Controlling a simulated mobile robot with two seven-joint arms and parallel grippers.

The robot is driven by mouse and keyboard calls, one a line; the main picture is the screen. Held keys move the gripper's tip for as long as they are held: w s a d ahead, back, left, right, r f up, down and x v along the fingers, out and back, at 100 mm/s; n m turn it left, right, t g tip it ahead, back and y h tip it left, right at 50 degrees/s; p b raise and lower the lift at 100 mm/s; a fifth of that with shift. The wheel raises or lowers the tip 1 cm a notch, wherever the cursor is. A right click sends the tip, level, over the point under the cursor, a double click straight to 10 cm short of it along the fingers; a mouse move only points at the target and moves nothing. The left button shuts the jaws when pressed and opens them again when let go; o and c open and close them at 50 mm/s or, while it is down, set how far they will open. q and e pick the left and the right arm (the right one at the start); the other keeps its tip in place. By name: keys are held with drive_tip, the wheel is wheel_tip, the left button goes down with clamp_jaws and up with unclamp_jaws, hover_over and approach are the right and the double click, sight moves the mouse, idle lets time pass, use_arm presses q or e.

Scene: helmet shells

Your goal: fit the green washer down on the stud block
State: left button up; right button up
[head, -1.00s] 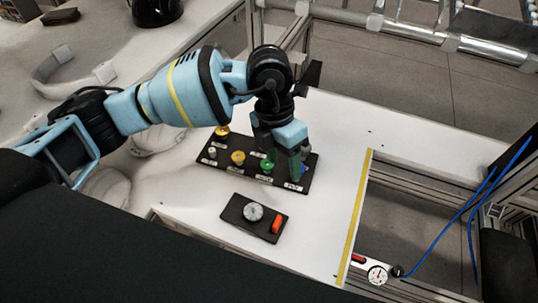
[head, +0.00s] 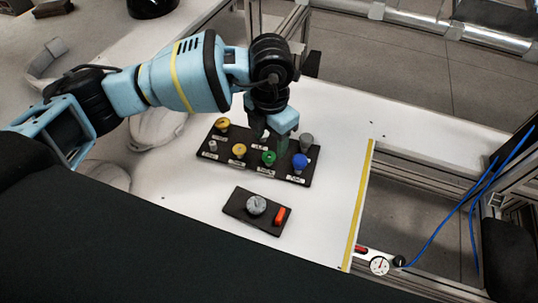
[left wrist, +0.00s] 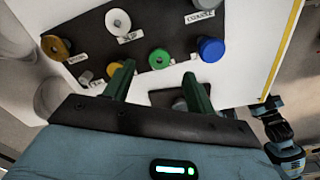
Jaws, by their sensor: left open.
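The green washer (head: 268,157) sits on the long black board (head: 222,161), between a yellow piece and a blue piece. My left gripper (head: 267,143) is open and empty, above the board and behind the washer in the head view. Its two green fingers stand apart in the left wrist view (left wrist: 157,78). I cannot tell its height over the board. A smaller black block (head: 240,214) with a grey round piece lies in front; I cannot tell whether it is the stud block.
A blue piece (head: 299,160), yellow pieces (head: 239,150) and a grey piece (head: 306,141) stand close around the washer. A red piece (head: 280,214) sits on the small block. Yellow tape (head: 358,210) marks the table's right edge. White table between tape and board is clear.

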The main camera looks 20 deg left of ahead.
sight(269, 157)
use_arm(q)
drive_tip(key=shift+s+a+f, duration=0.1)
drive_tip(key=shift+s+f, duration=0.05)
drive_tip(key=shift+f, duration=2)
drive_tip(key=shift+f, duration=0.25)
drive_tip(key=c, duration=1.1)
